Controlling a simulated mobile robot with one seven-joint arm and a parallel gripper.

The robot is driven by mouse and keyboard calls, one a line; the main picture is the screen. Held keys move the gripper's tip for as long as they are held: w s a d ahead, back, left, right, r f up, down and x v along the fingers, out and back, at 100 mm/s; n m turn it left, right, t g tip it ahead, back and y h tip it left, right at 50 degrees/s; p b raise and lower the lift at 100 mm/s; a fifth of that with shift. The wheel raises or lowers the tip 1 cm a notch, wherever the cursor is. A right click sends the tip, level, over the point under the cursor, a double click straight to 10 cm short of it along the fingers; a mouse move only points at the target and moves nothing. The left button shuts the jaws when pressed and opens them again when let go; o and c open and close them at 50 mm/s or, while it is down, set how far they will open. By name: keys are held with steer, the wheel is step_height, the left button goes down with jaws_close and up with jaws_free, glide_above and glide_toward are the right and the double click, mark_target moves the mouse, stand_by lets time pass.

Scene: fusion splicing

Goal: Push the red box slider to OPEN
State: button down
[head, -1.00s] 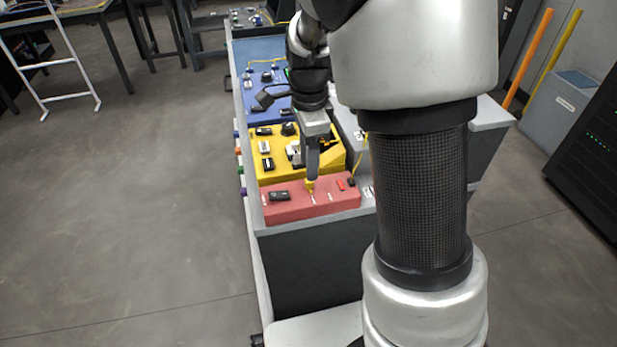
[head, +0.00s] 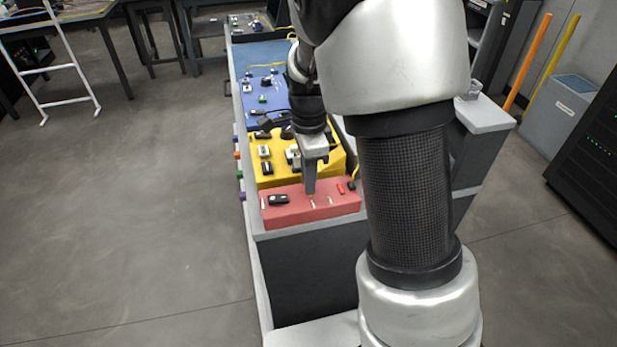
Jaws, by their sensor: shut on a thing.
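The red box (head: 290,213) sits at the near end of the bench, with a black part on its left and small red and black parts on its right. My gripper (head: 309,192) points down at the middle of its top, fingers together. It is shut on a small part there, apparently the slider, which the fingers hide. Small white marks (head: 330,201) show on the box just right of the fingertips. I cannot read the slider's position.
The yellow box (head: 262,177) with black and white parts stands right behind the red box, and the blue box (head: 259,115) farther back. A yellow cable end (head: 353,180) shows near the red box's right. My arm hides the bench's right side.

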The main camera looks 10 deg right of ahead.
mark_target(327, 187)
steer(key=shift+d, duration=2.2)
steer(key=c, duration=1.7)
jaws_free()
steer(key=shift+d, duration=0.1)
step_height(327, 187, up, 18)
steer(key=p, duration=0.4)
steer(key=shift+f, duration=0.25)
